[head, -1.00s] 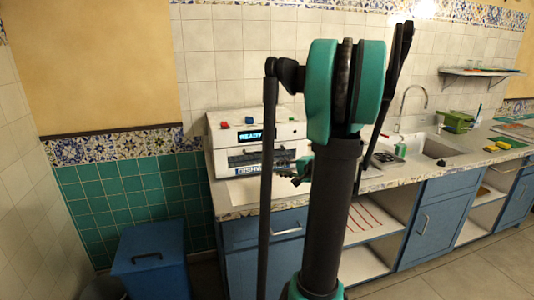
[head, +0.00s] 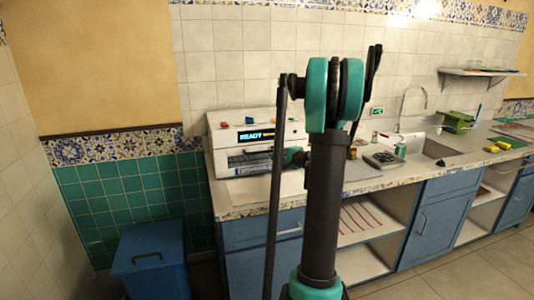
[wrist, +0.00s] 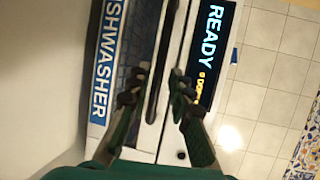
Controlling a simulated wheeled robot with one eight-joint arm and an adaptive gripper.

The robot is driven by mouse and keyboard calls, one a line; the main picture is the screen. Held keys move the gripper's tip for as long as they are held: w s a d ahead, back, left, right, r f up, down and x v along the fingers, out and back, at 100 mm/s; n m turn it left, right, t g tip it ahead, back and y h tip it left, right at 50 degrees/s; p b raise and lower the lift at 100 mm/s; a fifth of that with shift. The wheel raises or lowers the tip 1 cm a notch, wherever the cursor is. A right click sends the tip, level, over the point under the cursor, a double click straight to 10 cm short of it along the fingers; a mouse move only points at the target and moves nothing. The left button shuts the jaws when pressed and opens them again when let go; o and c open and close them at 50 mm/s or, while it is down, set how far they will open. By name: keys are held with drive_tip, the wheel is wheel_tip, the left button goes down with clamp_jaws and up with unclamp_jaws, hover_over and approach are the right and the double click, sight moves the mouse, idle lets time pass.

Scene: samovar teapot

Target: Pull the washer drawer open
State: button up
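The washer (head: 222,140) is a white box on the counter at the left, with a lit READY display (head: 256,135) on its upper front. Its drawer (wrist: 137,50) has a blue DISHWASHER label (wrist: 104,60) and a dark grid-like window. A dark bar handle (wrist: 166,50) runs along the drawer front in the wrist view. My gripper (wrist: 157,90) is open, with one finger on each side of the handle's line. I cannot tell whether the fingers touch the handle. In the head view my gripper (head: 297,157) is at the washer's right front, partly hidden by my arm.
The tiled-edge counter (head: 245,211) runs right to a sink (head: 440,148). A blue bin (head: 150,262) is on the floor at the left.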

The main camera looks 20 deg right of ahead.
sight(268, 152)
drive_tip(key=shift+x, duration=2.45)
clamp_jaws()
